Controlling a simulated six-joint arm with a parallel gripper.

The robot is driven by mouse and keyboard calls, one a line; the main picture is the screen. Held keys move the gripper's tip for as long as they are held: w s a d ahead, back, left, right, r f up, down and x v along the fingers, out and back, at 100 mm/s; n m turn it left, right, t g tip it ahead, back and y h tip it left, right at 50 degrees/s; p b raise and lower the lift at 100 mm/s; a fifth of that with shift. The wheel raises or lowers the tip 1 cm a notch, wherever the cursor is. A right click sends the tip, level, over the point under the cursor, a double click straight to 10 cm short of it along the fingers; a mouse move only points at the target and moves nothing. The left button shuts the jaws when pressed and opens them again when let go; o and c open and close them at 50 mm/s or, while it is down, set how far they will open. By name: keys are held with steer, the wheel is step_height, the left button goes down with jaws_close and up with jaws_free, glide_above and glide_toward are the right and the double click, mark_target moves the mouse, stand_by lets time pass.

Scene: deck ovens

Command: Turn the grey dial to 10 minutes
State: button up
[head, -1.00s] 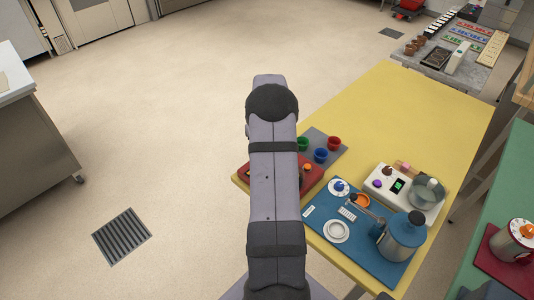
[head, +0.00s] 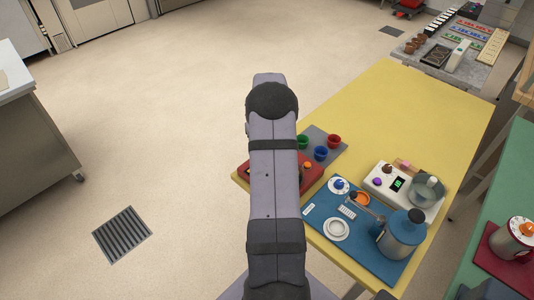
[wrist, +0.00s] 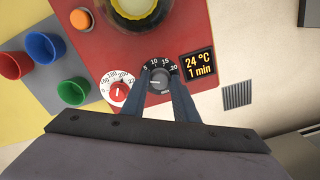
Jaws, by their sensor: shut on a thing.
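The grey dial (wrist: 159,83) sits on the red panel (wrist: 112,42) in the wrist view. Its dark scale plate carries the numbers 5, 10, 15 and 20. My gripper (wrist: 160,82) is shut on the dial, one finger on its left side and one on its right. The dial's pointer is too small to read surely. A display (wrist: 199,65) to its right reads 24 °C and 1 min. In the head view my arm hides the dial and gripper; only part of the red panel (head: 314,183) shows.
A red dial (wrist: 118,92) with a white scale is close left of my gripper. An orange button (wrist: 81,18) and red, blue and green cups (wrist: 42,47) are farther left. In the head view a blue mat (head: 318,217) with a jug (head: 402,236) lies right of my arm.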

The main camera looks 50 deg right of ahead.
steer(key=m, duration=0.6)
steer(key=shift+r+m, duration=0.1)
steer(key=shift+m, duration=0.3)
steer(key=m, duration=0.6)
steer(key=shift+d+b, duration=0.1)
steer(key=shift+b, duration=0.2)
steer(key=shift+w+m, duration=0.1)
steer(key=shift+m, duration=0.3)
steer(key=o, duration=1.1)
steer(key=shift+c, duration=0.2)
steer(key=shift+r+b, duration=1.05)
steer(key=shift+r, duration=2.6)
